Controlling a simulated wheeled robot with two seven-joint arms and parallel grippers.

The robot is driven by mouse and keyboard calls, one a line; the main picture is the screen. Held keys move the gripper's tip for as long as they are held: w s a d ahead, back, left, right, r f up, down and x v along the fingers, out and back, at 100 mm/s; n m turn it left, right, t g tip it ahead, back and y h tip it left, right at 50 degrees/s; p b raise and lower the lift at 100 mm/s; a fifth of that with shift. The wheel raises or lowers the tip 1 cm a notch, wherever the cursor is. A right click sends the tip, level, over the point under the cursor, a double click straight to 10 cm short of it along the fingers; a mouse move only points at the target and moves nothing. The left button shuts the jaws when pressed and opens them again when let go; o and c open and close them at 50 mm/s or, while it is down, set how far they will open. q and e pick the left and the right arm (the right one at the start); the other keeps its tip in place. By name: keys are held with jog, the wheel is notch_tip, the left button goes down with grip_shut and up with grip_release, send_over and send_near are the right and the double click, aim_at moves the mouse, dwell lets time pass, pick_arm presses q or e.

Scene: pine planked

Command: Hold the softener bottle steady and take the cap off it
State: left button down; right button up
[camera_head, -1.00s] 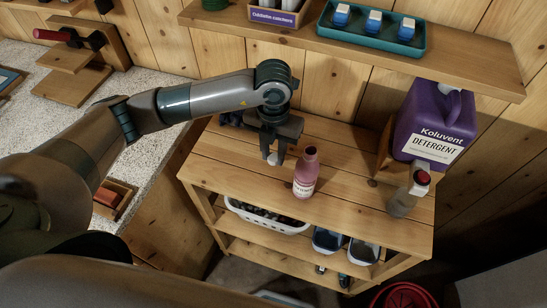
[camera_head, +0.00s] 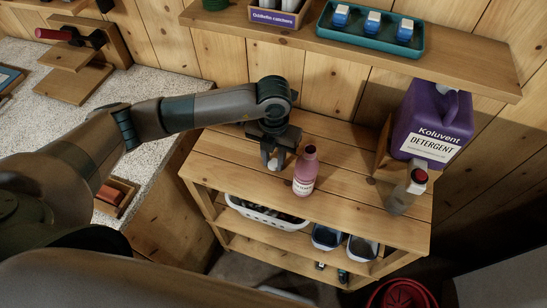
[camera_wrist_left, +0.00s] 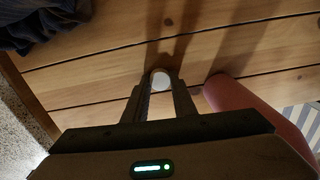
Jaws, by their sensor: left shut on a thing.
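The pink softener bottle (camera_head: 305,172) stands upright on the wooden shelf top, with a pale label on its front and a dark, uncapped-looking mouth. It also shows in the left wrist view (camera_wrist_left: 255,105), right of the fingers. My left gripper (camera_head: 273,164) points down just left of the bottle, apart from it. Its fingers are shut on a small white round cap (camera_wrist_left: 161,80), seen between the fingertips. I cannot tell whether the cap touches the shelf top. My right gripper is not in view, and nothing holds the bottle.
A purple detergent jug (camera_head: 432,122) and a clear, red-topped bottle (camera_head: 407,192) stand at the right. Dark cloth (camera_wrist_left: 45,22) lies behind left. A wall shelf (camera_head: 350,47) with a teal tray (camera_head: 371,45) overhangs the back. The shelf top between bottle and jug is mostly clear.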

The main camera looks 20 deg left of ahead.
aim_at(274, 162)
pick_arm(q)
jog(key=c, duration=1.5)
grip_release()
jog(key=shift+o, duration=0.2)
jog(key=shift+r, duration=0.35)
notch_tip(274, 162, up, 12)
jog(key=b, duration=0.4)
jog(key=shift+f, duration=0.25)
jog(key=shift+s+f, duration=0.1)
jog(key=shift+s, duration=0.1)
